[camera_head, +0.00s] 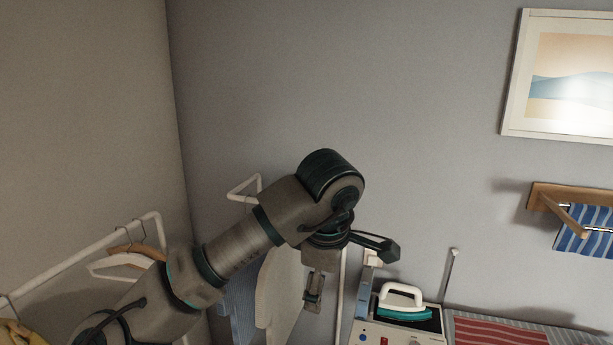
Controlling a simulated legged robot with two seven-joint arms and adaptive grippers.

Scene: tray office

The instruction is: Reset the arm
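My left arm reaches in from the bottom left and bends at a dark, rounded joint near the middle of the head view. My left gripper (351,274) hangs below that joint. Its two fingers are spread wide apart, one out to the right and one downward, with nothing seen between them. It is in front of the wall, up and to the left of the iron. My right arm and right gripper are not in view.
A white and teal iron (401,297) sits on a pale base unit (398,336) at the bottom, beside red striped cloth (500,333). A white clothes rack (75,262) with hangers (122,262) stands left. A towel rail (560,203) and framed picture (514,80) hang right.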

